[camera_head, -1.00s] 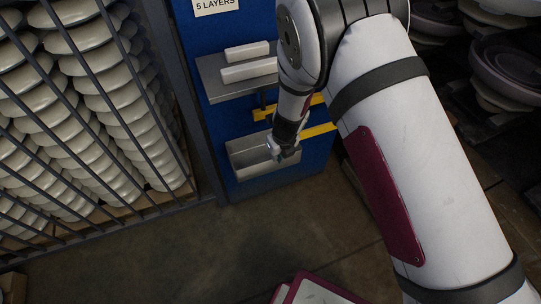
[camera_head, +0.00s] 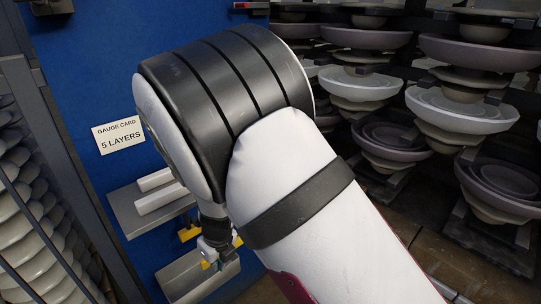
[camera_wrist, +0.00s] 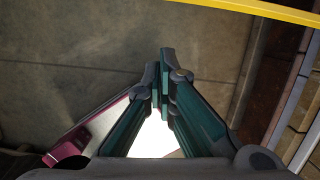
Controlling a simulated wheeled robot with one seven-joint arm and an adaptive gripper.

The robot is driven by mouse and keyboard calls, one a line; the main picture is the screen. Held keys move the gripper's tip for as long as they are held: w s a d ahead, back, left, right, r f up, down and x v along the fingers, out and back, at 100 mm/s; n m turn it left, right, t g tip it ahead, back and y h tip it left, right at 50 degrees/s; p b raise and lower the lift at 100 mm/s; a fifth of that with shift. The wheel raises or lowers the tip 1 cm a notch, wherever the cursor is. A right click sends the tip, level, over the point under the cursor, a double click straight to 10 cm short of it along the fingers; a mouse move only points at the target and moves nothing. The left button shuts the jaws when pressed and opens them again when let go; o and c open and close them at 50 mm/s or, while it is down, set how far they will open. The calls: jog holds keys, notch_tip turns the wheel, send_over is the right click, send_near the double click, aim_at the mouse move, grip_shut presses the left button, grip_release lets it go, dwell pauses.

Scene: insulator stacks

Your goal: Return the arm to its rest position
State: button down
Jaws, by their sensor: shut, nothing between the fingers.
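My gripper (camera_wrist: 160,75) is shut and empty in the wrist view, its two teal fingers meeting above a bare floor. In the head view my gripper (camera_head: 214,258) is small and partly hidden behind my bent arm. It appears in front of the grey open bin (camera_head: 180,275) on the blue panel (camera_head: 85,60). I cannot tell from this view how far it is from the bin. My white arm with black bands fills the middle and lower right of the head view.
A grey shelf (camera_head: 128,215) with two white bars (camera_head: 160,198) is on the panel, below a "5 LAYERS" gauge card (camera_head: 119,136). Insulator stacks (camera_head: 465,105) stand at the right and behind bars at the left. A yellow bar (camera_wrist: 270,10) crosses the wrist view's top. The floor (camera_wrist: 60,65) looks clear.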

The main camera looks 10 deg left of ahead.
jog(key=d+r+n+t+y, duration=0.1)
jog(key=d+r+n, duration=0.5)
jog(key=d+r, duration=0.55)
jog(key=d+r+n+y, duration=0.1)
jog(key=d+r+n, duration=0.6)
jog(key=r, duration=0.7)
jog(key=s+d+r+n+t+h, duration=0.1)
jog(key=s+d+r+n+h, duration=0.1)
jog(key=s+d+r+n, duration=0.2)
jog(key=s+d+r+n+t+h, duration=0.2)
jog(key=s+d+r+n, duration=0.2)
jog(key=s+d, duration=0.9)
jog(key=d+n, duration=0.3)
jog(key=shift+d+r+n, duration=0.25)
jog(key=shift+r+n, duration=0.1)
jog(key=shift+n, duration=0.05)
